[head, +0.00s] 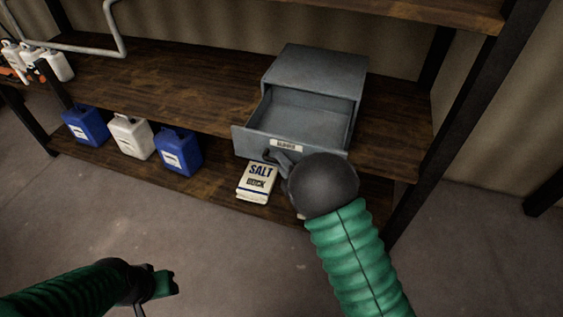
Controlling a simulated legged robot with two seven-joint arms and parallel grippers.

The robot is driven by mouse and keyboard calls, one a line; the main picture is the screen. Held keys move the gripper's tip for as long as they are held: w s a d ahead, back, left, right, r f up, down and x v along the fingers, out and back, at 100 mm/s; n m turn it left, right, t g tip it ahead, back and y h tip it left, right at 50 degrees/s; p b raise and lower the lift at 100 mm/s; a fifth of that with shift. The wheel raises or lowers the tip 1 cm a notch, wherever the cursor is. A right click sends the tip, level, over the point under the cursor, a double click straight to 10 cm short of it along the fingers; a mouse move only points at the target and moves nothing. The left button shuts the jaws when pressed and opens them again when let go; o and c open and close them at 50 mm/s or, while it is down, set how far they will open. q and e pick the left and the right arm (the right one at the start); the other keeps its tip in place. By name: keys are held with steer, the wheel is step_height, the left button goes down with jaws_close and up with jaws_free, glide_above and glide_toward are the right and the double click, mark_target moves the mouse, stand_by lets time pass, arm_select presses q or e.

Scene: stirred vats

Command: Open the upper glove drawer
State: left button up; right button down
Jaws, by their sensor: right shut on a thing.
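A grey metal cabinet (318,65) stands on the wooden shelf. Its drawer (300,115) is pulled well out toward me, and its inside looks empty. The drawer front carries a small pale label (287,144), too blurred to read surely. My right gripper (275,156) is shut on the drawer's handle at the middle of the front; the gripper hides the handle. My round dark wrist covers the front's lower right part. Whether another drawer lies below cannot be seen. My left gripper (165,283) hangs at the lower left over the floor, away from everything, its jaws unclear.
A salt bag (257,183) lies on the lower shelf below the drawer. Blue jugs (178,152) and a white jug (131,136) stand left of it. White bottles (55,65) are at the far left. A dark rack post (455,130) rises at right.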

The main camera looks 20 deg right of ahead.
steer(key=shift+s+f, duration=0.1)
steer(key=shift+f, duration=0.1)
steer(key=c, duration=1.7)
jaws_free()
steer(key=o, duration=0.3)
steer(key=shift+r, duration=0.1)
steer(key=p+v, duration=0.9)
steer(key=v, duration=0.7)
steer(key=shift+s, duration=0.3)
